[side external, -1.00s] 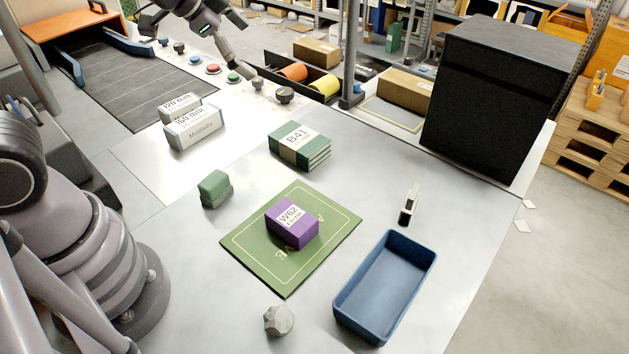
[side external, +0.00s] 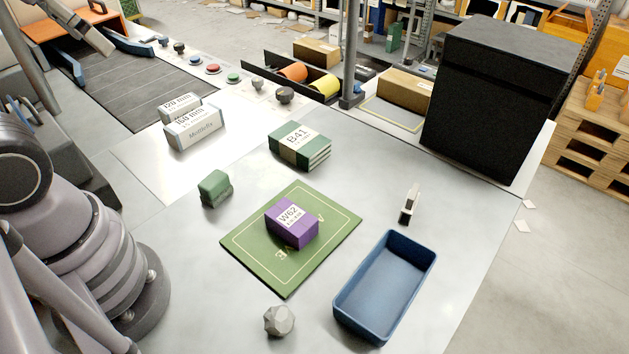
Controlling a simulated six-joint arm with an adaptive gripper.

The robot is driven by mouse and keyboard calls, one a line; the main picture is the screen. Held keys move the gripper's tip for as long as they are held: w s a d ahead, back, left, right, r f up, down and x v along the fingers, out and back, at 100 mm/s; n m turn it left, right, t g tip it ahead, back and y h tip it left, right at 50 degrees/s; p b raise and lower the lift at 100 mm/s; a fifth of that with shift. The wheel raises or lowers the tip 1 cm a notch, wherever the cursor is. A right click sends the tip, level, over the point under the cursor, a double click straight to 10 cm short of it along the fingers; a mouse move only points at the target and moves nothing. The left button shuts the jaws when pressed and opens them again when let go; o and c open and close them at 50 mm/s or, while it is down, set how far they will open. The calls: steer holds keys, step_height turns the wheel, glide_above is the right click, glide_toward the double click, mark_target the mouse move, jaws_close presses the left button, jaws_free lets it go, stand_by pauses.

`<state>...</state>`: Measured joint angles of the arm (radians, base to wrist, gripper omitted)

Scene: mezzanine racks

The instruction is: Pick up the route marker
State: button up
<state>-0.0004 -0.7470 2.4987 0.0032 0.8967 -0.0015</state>
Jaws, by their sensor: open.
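No object in view is plainly labelled as the route marker, so I cannot tell for sure which one it is. A small upright black-and-white piece (side external: 409,204) stands on the grey table above the blue tray. A grey faceted lump (side external: 279,320) lies near the front edge. A purple block (side external: 291,224) labelled W62 rests on a green mat (side external: 286,282). A green block (side external: 215,188) sits left of the mat.
An empty blue tray (side external: 385,285) stands at the right front. Strapped green books (side external: 300,146) labelled B41 and white boxes (side external: 195,127) stand farther back. A tall black bin (side external: 495,100) is at the right rear. Buttons and knobs (side external: 233,78) line the back edge. The table between is clear.

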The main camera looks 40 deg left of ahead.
steer(key=w+a+m+t, duration=0.1)
steer(key=w+m+t, duration=0.35)
steer(key=w, duration=2.25)
steer(key=w+d+f+m+h, duration=0.2)
steer(key=w+d+f, duration=0.15)
steer(key=w, duration=0.25)
steer(key=w+d+f+m+h, duration=0.2)
steer(key=w+d+f+m, duration=0.1)
steer(key=w+f, duration=0.25)
steer(key=m+g+h, duration=0.6)
steer(key=g+h, duration=0.1)
steer(key=h, duration=0.2)
glide_toward(414, 191)
steer(key=x, duration=0.4)
steer(key=shift+s+f, duration=0.15)
steer(key=shift+s, duration=0.05)
steer(key=shift+w+x, duration=0.2)
steer(key=shift+x, duration=2.9)
steer(key=shift+a, duration=0.1)
